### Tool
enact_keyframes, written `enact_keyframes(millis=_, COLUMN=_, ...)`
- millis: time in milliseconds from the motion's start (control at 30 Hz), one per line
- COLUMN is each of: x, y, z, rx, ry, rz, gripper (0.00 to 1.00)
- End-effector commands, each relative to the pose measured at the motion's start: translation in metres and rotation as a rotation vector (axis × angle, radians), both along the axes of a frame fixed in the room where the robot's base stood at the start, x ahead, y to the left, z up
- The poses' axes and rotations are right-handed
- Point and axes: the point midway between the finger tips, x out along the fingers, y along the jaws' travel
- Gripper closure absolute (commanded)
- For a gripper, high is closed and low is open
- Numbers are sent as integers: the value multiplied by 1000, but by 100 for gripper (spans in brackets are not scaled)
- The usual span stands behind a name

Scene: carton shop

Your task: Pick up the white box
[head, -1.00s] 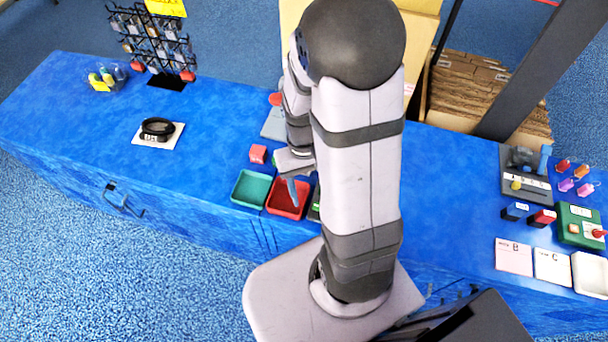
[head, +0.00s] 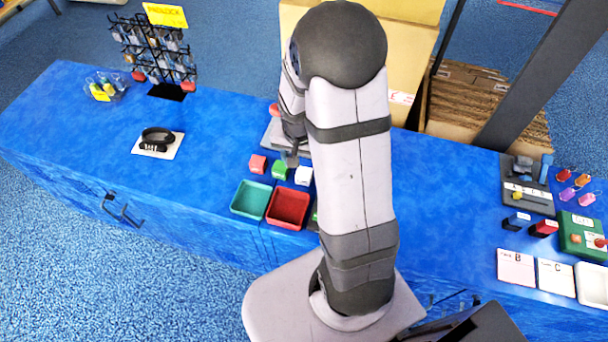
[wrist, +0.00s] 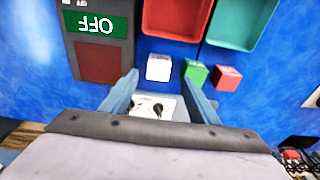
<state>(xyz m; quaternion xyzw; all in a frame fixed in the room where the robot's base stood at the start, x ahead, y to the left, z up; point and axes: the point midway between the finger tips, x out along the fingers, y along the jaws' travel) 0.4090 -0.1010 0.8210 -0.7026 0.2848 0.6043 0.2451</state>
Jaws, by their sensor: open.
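The small white box (head: 304,175) sits on the blue counter, right of a green box (head: 280,169) and a red box (head: 257,164). In the wrist view the white box (wrist: 159,67) lies ahead of my gripper (wrist: 163,88), roughly between the lines of its two fingers and apart from them. The green box (wrist: 196,73) and red box (wrist: 227,77) stand to its right there. My gripper is open and empty. In the head view my arm hides part of the counter, and the fingertips (head: 291,158) show only in small part, behind the boxes.
A teal tray (head: 251,200) and a red tray (head: 287,208) lie in front of the boxes. A panel with a green OFF sign (wrist: 97,26) is close left in the wrist view. A grey plate with a dark knob (wrist: 157,106) lies under the gripper.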

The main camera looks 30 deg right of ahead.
Motion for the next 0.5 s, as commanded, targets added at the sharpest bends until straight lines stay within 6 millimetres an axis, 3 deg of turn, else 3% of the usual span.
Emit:
enact_keyframes(millis=333, x=1, y=-2, z=-12, rx=0, ry=1, rz=2, gripper=45)
enact_keyframes(millis=500, x=0, y=-3, z=-28, rx=0, ry=4, rz=3, gripper=45)
